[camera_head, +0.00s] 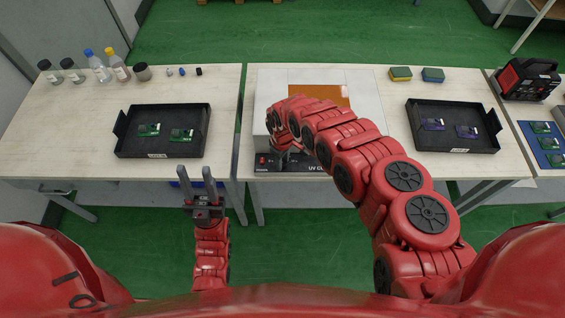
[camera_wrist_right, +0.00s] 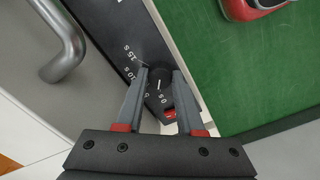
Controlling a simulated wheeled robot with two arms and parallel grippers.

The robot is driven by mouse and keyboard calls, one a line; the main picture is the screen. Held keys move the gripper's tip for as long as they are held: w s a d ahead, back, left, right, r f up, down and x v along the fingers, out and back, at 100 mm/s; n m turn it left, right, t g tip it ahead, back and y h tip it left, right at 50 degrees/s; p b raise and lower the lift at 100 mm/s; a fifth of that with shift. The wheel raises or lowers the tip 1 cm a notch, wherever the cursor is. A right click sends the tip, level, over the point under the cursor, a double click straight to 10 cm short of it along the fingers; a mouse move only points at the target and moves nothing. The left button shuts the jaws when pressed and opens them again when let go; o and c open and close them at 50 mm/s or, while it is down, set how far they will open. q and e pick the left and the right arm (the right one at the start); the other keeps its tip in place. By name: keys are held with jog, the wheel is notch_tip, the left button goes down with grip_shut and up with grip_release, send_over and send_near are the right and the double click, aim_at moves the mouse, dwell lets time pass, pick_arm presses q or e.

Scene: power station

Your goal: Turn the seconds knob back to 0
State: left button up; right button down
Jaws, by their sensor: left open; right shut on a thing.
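The white UV curing box (camera_head: 365,110) with an orange window stands on the middle table. Its black front panel (camera_head: 322,165) is partly hidden by my right arm in the head view. The right wrist view shows the round black knob (camera_wrist_right: 159,80) on that panel, among white seconds labels. Its white pointer line points down the picture, towards a small label (camera_wrist_right: 162,98) that looks like "0 s" but is hard to read. My right gripper (camera_wrist_right: 158,82) is shut on the knob, one finger on each side. My left gripper (camera_head: 196,172) is open and empty, in front of the left table's edge.
A red switch (camera_wrist_right: 170,113) sits beside the knob, close to the right fingers. A grey bar handle (camera_wrist_right: 67,55) is nearby. Black trays with circuit boards stand on the left (camera_head: 120,150) and right (camera_head: 480,150). Bottles (camera_head: 97,66) stand at the back left.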

jog(key=shift+f+n+b, duration=0.1)
jog(key=shift+n+b, duration=0.4)
jog(key=shift+n, duration=0.3)
jog(key=shift+s, duration=0.1)
jog(key=c, duration=0.5)
grip_release()
jog(key=shift+r, duration=0.2)
notch_tip(320, 180, up, 17)
jog(key=p, duration=0.3)
jog(key=shift+s, duration=0.1)
